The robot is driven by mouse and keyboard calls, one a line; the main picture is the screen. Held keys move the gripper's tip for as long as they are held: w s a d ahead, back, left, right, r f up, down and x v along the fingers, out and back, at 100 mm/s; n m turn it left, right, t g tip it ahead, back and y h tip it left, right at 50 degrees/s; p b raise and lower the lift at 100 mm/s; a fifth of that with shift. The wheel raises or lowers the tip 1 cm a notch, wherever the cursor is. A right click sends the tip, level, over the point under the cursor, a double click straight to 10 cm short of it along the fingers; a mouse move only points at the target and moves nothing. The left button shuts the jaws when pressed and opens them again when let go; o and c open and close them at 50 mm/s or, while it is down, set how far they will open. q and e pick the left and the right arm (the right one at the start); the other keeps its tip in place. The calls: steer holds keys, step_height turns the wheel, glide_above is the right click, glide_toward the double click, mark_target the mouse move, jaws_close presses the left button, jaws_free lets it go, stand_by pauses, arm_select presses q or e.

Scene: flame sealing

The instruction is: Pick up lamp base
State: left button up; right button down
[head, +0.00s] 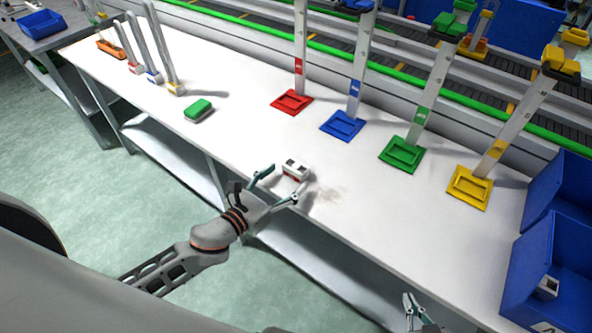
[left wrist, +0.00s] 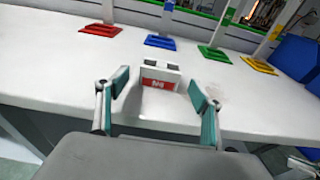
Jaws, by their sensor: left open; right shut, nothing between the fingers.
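The lamp base is likely the small white block (head: 296,170) with dark openings on top and a red label on its front. It sits upright near the front edge of the white table (head: 240,128). In the left wrist view the block (left wrist: 160,77) is centred just beyond my fingertips. My left gripper (head: 279,184) is open, with one finger towards each side of the block; contact is not visible. It also shows in the left wrist view (left wrist: 160,90). My right gripper (head: 414,306) is shut and empty beyond the table's front edge, partly cut off by the frame.
Red (head: 292,102), blue (head: 342,125), green (head: 402,154) and yellow (head: 469,187) stands with tall posts line the table's back. A green block (head: 198,109) lies to the left. Blue bins (head: 508,262) stand at the right, one holding a similar white block (head: 547,287).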

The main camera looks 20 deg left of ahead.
mark_target(292, 173)
arm_select(q)
steer(key=x, duration=0.5)
steer(key=shift+w, duration=0.2)
steer(key=c, duration=1.3)
